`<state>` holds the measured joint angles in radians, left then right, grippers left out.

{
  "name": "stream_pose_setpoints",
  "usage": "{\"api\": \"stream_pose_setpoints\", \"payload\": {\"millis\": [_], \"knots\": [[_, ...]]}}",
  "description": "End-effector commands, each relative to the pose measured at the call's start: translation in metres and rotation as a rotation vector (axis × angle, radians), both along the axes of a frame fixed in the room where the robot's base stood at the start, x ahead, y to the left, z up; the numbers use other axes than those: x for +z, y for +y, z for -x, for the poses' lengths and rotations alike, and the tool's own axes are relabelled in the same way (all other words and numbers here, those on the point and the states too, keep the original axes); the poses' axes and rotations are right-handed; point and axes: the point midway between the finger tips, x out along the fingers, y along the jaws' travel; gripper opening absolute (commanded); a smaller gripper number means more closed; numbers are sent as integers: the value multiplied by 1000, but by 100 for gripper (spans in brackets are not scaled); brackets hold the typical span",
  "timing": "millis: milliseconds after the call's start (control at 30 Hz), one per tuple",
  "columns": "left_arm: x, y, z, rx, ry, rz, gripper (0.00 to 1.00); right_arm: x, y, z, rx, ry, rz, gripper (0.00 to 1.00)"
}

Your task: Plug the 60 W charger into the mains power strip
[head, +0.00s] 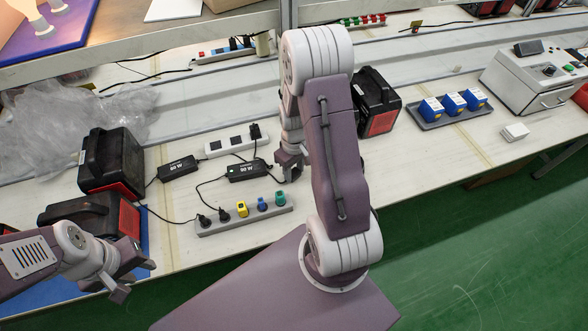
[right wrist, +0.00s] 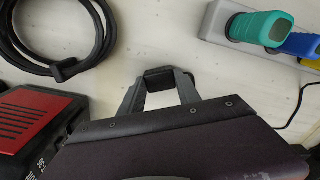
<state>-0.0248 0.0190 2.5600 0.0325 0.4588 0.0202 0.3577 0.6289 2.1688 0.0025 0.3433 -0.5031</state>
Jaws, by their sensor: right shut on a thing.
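A black charger (head: 245,171) lies behind the grey power strip (head: 240,219); its upside-down label seems to read 60 W. A similar black charger (head: 178,168) lies to its left. The grey strip holds two black plugs, then yellow, blue and green plugs (head: 280,198). A white strip (head: 228,145) behind has one black plug (head: 255,131). My right gripper (head: 290,172) is beside the right-hand charger, shut on a small black piece (right wrist: 159,79) seen between its fingertips; I cannot tell which plug it is. My left gripper (head: 136,274) is low at left; its jaw state is unclear.
Black-and-red power units (head: 110,163) stand at left, another (head: 375,102) at right behind my right arm. A grey tray (head: 447,116) holds blue batteries. A coiled black cable (right wrist: 58,40) lies near the right gripper.

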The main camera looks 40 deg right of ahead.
Motion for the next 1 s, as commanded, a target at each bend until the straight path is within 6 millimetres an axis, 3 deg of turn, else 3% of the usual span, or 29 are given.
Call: {"api": "stream_pose_setpoints", "payload": {"millis": [67, 100, 167, 200, 533, 800, 1000], "knots": [[1, 0, 0, 0, 0, 0, 36, 1, 0, 0, 0, 0, 0, 4], [1, 0, 0, 0, 0, 0, 36, 1, 0, 0, 0, 0, 0, 45], [1, 0, 0, 0, 0, 0, 36, 1, 0, 0, 0, 0, 0, 61], [1, 0, 0, 0, 0, 0, 36, 1, 0, 0, 0, 0, 0, 65], [2, 0, 0, 0, 0, 0, 36, 6, 0, 0, 0, -1, 1, 65], [12, 0, 0, 0, 0, 0, 36, 63, -1, -1, 0, -5, 2, 65], [15, 0, 0, 0, 0, 0, 36, 89, -1, -1, 0, -2, 1, 65]]}}
